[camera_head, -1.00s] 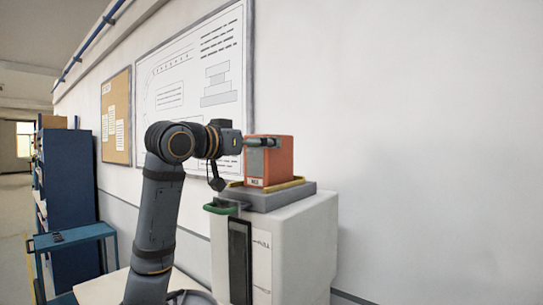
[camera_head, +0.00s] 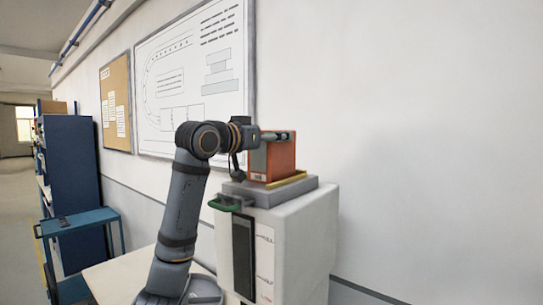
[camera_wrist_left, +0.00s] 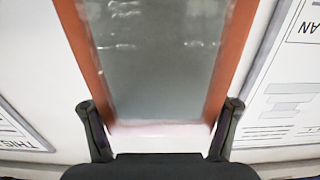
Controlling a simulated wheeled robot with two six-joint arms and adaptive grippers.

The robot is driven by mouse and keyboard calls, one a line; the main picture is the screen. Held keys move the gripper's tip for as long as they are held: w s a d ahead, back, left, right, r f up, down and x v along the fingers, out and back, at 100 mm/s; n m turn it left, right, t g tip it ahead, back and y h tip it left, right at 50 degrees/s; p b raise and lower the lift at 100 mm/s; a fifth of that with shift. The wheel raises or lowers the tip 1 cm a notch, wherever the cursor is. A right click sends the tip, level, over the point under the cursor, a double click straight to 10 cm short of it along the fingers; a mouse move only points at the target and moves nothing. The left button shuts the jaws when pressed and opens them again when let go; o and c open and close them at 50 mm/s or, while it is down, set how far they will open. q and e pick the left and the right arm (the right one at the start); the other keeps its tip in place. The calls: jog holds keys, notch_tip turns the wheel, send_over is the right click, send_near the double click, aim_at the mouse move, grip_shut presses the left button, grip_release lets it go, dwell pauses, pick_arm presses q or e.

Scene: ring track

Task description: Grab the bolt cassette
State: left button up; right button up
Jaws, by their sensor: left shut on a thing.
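The bolt cassette (camera_head: 284,158) is an orange-red box with a dark grey panel on its near-left side. It stands upright on a grey platform (camera_head: 240,190) with a yellow edge, on top of a white cabinet. I cannot tell whether it is lifted off the platform. My left gripper (camera_head: 278,136) is shut on the cassette near its top. In the left wrist view the cassette (camera_wrist_left: 160,65) fills the middle between the two dark fingers (camera_wrist_left: 160,130), with its grey panel and orange sides showing. My right gripper is not in view.
The white cabinet (camera_head: 300,245) has a green handle (camera_head: 224,204) and a dark front strip. A wall with a large drawing board (camera_head: 190,85) is close behind. A blue cart (camera_head: 78,222) and blue shelving (camera_head: 70,160) stand at the left, with open floor beyond.

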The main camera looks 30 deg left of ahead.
pick_arm(q)
jog(key=shift+w, duration=0.1)
jog(key=c, duration=0.4)
notch_tip(320, 180, up, 18)
jog(key=shift+p, duration=0.3)
